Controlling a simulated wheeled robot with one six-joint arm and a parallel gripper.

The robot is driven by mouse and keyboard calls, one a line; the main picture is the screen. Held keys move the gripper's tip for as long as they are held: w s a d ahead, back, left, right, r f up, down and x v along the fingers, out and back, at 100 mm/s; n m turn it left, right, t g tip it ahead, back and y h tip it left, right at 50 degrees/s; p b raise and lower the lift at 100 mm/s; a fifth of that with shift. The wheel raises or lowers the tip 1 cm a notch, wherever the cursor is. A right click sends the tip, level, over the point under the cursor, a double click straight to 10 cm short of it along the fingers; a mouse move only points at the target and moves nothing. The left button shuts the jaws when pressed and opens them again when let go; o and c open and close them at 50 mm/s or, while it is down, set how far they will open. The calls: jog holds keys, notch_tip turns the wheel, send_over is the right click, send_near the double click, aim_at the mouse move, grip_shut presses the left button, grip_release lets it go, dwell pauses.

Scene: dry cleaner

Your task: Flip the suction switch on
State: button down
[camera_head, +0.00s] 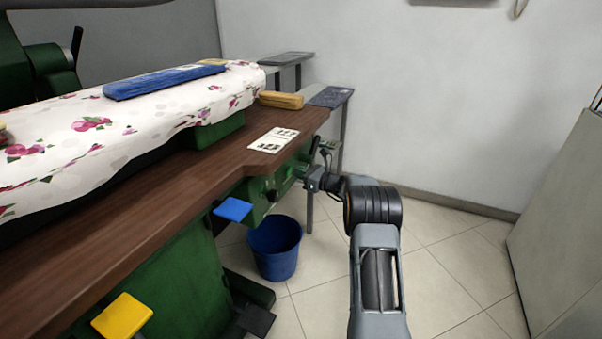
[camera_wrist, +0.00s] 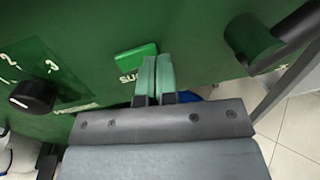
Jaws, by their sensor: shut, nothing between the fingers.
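The suction switch (camera_wrist: 136,60) is a green rocker on the dark green machine panel (camera_wrist: 205,45), with a label below it reading "SU…", the rest hidden by my fingers. My gripper (camera_wrist: 155,60) is shut and empty. Its two fingers lie side by side just right of the switch and overlap its right edge in the wrist view; whether they touch it I cannot tell. In the head view my gripper (camera_head: 312,180) reaches the front panel of the green press, and the switch cannot be made out there.
A black numbered knob (camera_wrist: 33,96) sits left of the switch, and a green cylinder (camera_wrist: 252,40) juts out at right. The wooden table edge (camera_head: 190,195) overhangs the panel. A blue bucket (camera_head: 275,250), blue pedal (camera_head: 232,209) and yellow pedal (camera_head: 122,316) are below.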

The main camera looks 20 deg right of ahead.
jog(key=s+d+p, duration=0.3)
jog(key=s+d, duration=0.5)
jog(key=d, duration=0.3)
jog(key=shift+p, duration=0.35)
jog(key=shift+s+a+r, duration=0.1)
